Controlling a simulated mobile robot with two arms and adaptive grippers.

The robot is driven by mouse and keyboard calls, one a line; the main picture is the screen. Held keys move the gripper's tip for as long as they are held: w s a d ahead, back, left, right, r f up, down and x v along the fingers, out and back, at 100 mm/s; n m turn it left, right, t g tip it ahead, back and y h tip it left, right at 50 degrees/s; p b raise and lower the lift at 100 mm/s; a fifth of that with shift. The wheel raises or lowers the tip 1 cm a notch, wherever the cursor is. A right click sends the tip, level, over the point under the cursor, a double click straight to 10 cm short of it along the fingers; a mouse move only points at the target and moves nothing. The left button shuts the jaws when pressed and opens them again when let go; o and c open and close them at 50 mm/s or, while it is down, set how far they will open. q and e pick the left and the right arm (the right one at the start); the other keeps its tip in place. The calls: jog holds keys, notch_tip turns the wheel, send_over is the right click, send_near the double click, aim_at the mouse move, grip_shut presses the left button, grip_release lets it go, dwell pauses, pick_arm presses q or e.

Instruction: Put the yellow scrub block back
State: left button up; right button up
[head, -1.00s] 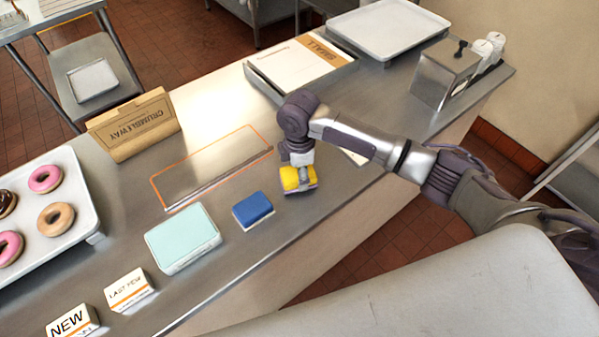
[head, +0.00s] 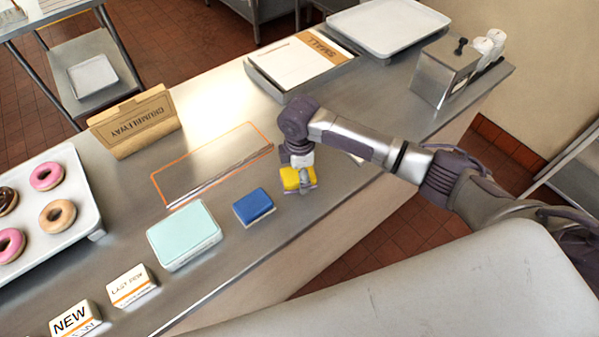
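The yellow scrub block (head: 290,174) is at the counter's front part, right of the blue scrub block (head: 254,207), with a small gap between them. My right gripper (head: 304,180) points down over the yellow block, with a finger across its near side. It appears shut on the block; the far finger is hidden. The yellow block looks level and at or very near the counter surface; I cannot tell if it touches. My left gripper is not in view.
A mint-coloured box (head: 184,236) and small sign blocks (head: 131,286) stand left along the front edge. Behind is an orange-outlined area (head: 212,165), empty. A doughnut tray (head: 88,215), a paper bag (head: 135,122) and a metal dispenser (head: 443,72) also stand on the counter.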

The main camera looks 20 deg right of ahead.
notch_tip(320, 180, up, 12)
jog(key=b, duration=0.2)
jog(key=shift+r, duration=0.15)
dwell(0.5)
